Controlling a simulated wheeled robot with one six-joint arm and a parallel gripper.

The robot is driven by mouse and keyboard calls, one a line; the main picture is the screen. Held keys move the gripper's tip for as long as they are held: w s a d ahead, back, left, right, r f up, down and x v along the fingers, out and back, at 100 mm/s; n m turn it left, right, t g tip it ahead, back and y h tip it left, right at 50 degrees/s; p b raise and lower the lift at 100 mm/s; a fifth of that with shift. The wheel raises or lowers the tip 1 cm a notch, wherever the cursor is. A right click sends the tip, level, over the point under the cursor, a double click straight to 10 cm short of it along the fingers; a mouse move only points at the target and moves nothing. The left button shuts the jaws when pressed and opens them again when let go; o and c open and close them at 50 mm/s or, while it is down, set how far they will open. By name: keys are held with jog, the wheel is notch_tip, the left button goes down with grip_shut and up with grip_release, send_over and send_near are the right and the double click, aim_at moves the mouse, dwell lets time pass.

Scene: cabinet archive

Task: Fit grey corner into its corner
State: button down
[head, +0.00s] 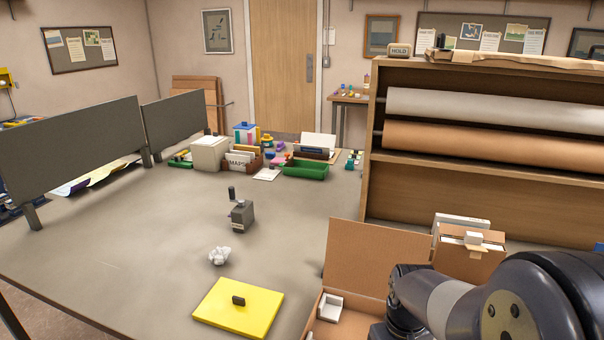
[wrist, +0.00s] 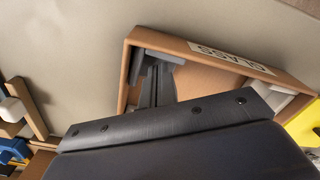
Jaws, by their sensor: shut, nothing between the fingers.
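The open cardboard box (head: 309,318) stands at the bottom right of the head view, and its "GLASS" wall (wrist: 150,36) shows in the wrist view. My gripper (wrist: 157,82) reaches into the box, its fingers together with nothing held between them. A grey piece (wrist: 141,66), which looks like the grey corner, is at the box's upper-left corner in the wrist view, right at my fingertips. I cannot tell whether it touches both walls or lies flush. A white corner piece (head: 330,307) sits in another corner. My arm hides much of the box in the head view.
A yellow lid with a dark knob (head: 255,307) lies left of the box. Crumpled paper (head: 219,256) and a grey device with a handle (head: 241,214) stand beyond. A wooden shelf with paper rolls (head: 480,140) rises behind. The table's left middle is clear.

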notch_tip(320, 180, up, 8)
jog(key=p, duration=0.6)
jog(key=shift+f, duration=0.15)
notch_tip(320, 180, up, 11)
dwell(0.4)
jog(key=shift+f, duration=0.25)
notch_tip(320, 180, down, 14)
jog(key=b, duration=0.2)
jog(key=shift+r+b, duration=0.15)
jog(key=shift+b, duration=0.15)
jog(key=shift+f+b, duration=0.75)
jog(key=shift+f, duration=0.15)
jog(key=shift+r, duration=0.15)
